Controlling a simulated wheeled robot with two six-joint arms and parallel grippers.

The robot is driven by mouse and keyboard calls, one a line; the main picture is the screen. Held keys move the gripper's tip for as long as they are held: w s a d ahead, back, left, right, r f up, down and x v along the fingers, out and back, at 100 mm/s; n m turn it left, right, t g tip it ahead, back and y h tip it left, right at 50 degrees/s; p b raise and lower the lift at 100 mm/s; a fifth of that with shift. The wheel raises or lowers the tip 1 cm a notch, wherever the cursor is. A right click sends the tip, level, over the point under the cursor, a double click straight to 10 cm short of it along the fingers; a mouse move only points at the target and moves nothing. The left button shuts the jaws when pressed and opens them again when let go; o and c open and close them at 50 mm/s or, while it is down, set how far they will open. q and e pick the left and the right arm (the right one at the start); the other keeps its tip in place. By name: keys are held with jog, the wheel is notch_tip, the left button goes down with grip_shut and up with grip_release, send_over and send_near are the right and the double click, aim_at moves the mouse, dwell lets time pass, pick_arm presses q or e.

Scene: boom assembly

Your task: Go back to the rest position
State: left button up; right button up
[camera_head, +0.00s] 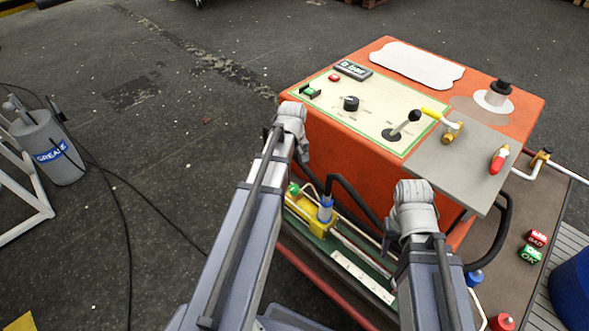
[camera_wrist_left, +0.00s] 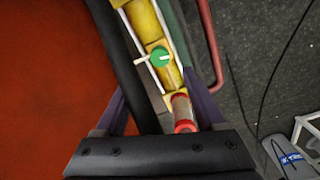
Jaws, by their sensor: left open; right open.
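In the left wrist view, the two purple fingers of my left gripper (camera_wrist_left: 160,98) stand apart with nothing held between them. Beyond them are a black hose, a yellow block (camera_wrist_left: 143,22) with a green knob (camera_wrist_left: 159,57), and a clear cylinder with red ends (camera_wrist_left: 181,110). In the head view, my left arm reaches up to a grey joint beside the orange machine (camera_head: 335,140), and its gripper is hidden. My right arm ends in view at a grey joint in front of the machine. The right gripper cannot be seen.
A green lower tray holds a yellow and blue valve (camera_head: 323,210) and hoses. A grease canister (camera_head: 48,146) stands far left.

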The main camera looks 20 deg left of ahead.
pick_arm(q)
jog(key=s+d+r+m+p, duration=0.7)
jog(key=d+r+p, duration=0.4)
jog(key=r+p, duration=0.1)
jog(key=s+d+r+m+y+p, duration=0.1)
jog(key=s+d+r+m+p, duration=0.5)
jog(key=d+r+p, duration=0.5)
notch_tip(320, 180, up, 2)
jog(key=shift+s+d+r+m+p, duration=0.1)
jog(key=shift+s+d+m+p, duration=0.4)
jog(key=shift+p, duration=0.5)
jog(key=shift+w+a, duration=0.1)
jog(key=shift+w, duration=0.05)
